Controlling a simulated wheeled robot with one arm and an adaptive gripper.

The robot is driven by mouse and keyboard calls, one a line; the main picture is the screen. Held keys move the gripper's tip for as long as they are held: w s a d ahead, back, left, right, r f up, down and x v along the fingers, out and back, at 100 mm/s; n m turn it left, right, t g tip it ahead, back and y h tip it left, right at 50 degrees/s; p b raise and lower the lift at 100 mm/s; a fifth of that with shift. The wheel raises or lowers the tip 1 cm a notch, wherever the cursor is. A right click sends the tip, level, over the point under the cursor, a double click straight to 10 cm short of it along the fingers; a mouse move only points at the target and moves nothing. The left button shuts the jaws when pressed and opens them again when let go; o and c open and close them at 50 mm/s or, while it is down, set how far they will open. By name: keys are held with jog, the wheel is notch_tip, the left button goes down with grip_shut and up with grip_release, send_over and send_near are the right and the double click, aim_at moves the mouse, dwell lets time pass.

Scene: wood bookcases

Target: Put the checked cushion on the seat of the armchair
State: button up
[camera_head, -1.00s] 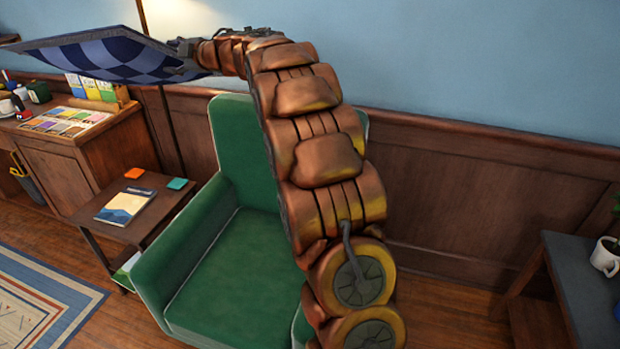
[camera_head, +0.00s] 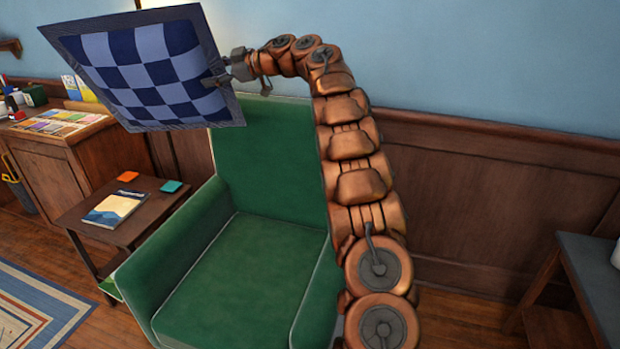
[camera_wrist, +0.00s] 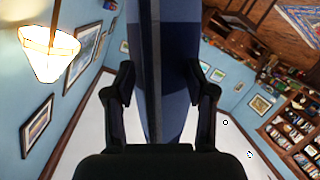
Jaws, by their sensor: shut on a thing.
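The checked cushion (camera_head: 150,68), in dark and light blue squares with a dark border, is held in the air at the upper left of the head view. My gripper (camera_head: 222,76) is shut on its right edge. The cushion is tilted, with its checked face towards the head camera. In the wrist view the cushion (camera_wrist: 170,70) shows nearly edge-on between the two fingers. The green armchair (camera_head: 270,150) stands below and to the right of the cushion. Its seat (camera_head: 240,280) is bare. My arm hides the armchair's right side.
A small side table (camera_head: 145,212) with a booklet (camera_head: 115,208) and two coloured pads stands left of the armchair. A wooden cabinet (camera_head: 70,160) is behind it. A dark table (camera_head: 590,280) is at the right. Wood panelling runs behind the armchair.

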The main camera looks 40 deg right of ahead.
jog(key=s+d+f+m+b, duration=0.2)
jog(key=s+d+f+b, duration=0.4)
jog(key=f, duration=0.5)
jog(key=s+d+f+m+b, duration=0.25)
jog(key=d+f+b, duration=0.25)
jog(key=d+f, duration=0.5)
jog(key=s+d+f+m+b, duration=0.35)
jog(key=d+f+b, duration=0.2)
jog(key=f, duration=0.65)
notch_tip(320, 180, down, 12)
jog(key=b, duration=1.1)
jog(key=shift+s+d+n+b, duration=0.3)
jog(key=shift+n, duration=0.1)
jog(key=shift+f, duration=0.1)
jog(key=o, duration=1.5)
jog(key=shift+o, duration=0.2)
jog(key=v, duration=1.2)
